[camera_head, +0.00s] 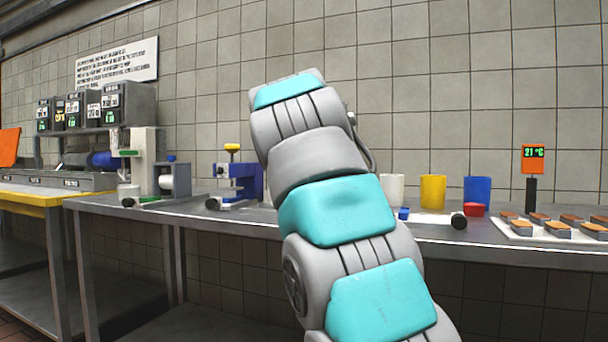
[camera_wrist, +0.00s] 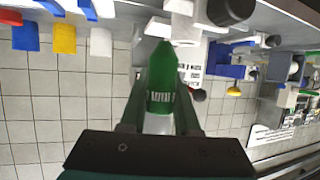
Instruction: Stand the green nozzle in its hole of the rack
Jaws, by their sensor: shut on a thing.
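In the wrist view, which is upside down, my gripper (camera_wrist: 160,112) is shut on the green nozzle (camera_wrist: 163,75). The nozzle is a green cone with white lettering and a pale lower part between the fingers. Its narrow tip points away from my gripper, toward white parts (camera_wrist: 158,27) on the bench. I cannot tell whether the tip touches them, and no rack hole shows clearly. In the head view my arm hides my gripper and the nozzle.
A steel bench (camera_head: 500,236) runs along a tiled wall. White (camera_head: 391,189), yellow (camera_head: 433,191) and blue (camera_head: 477,190) cups stand right of my arm. A blue device (camera_head: 240,181) stands left. A tray of sandwich pieces (camera_head: 510,228) and a temperature display (camera_head: 533,158) are far right.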

